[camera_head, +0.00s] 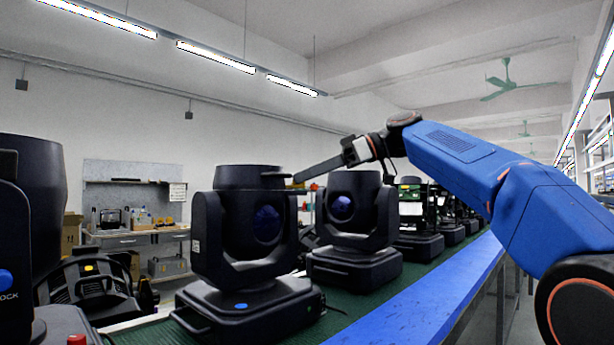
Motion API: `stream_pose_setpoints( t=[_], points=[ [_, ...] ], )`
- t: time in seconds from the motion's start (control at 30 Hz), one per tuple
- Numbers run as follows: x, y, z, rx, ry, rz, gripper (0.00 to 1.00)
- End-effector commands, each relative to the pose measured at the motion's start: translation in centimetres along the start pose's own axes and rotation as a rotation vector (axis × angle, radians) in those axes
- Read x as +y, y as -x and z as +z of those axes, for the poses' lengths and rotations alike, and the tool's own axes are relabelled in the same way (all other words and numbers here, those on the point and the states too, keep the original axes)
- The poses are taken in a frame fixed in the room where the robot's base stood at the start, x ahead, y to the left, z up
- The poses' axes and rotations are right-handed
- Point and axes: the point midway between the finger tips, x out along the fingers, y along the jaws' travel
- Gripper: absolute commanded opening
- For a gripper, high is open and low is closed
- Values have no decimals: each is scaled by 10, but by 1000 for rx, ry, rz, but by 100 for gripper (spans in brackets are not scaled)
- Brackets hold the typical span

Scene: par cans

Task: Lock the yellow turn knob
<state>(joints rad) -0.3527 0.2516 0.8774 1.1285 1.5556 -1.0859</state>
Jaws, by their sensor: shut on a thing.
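My gripper (296,179) reaches left from the blue arm, its long dark fingers ending at the upper right edge of the near black moving-head lamp (222,240). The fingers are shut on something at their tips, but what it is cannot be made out. No yellow turn knob shows clearly at the fingertips. A small yellow spot (89,268) shows on a dark fixture (90,292) lying at the left; whether it is a knob I cannot tell. A blue knob (5,280) beside partly cut-off lettering, "OCK", shows at the left edge.
A second black lamp (342,255) stands just behind the near one, with several more in line on the green belt (385,292). A blue rail (430,305) runs along the belt's right side. A red button (76,340) is at bottom left. A workbench (140,237) stands behind.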

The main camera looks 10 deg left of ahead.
Motion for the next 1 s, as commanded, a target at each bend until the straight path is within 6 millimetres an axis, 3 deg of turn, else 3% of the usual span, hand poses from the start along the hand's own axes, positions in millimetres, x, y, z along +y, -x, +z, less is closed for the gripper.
stream_pose_setpoints(
  t=[0.5,1.0],
  points=[
    [6,-2,3,-5,86,-222,0],
    [6,-2,3,-7,110,-286,0]
  ],
)
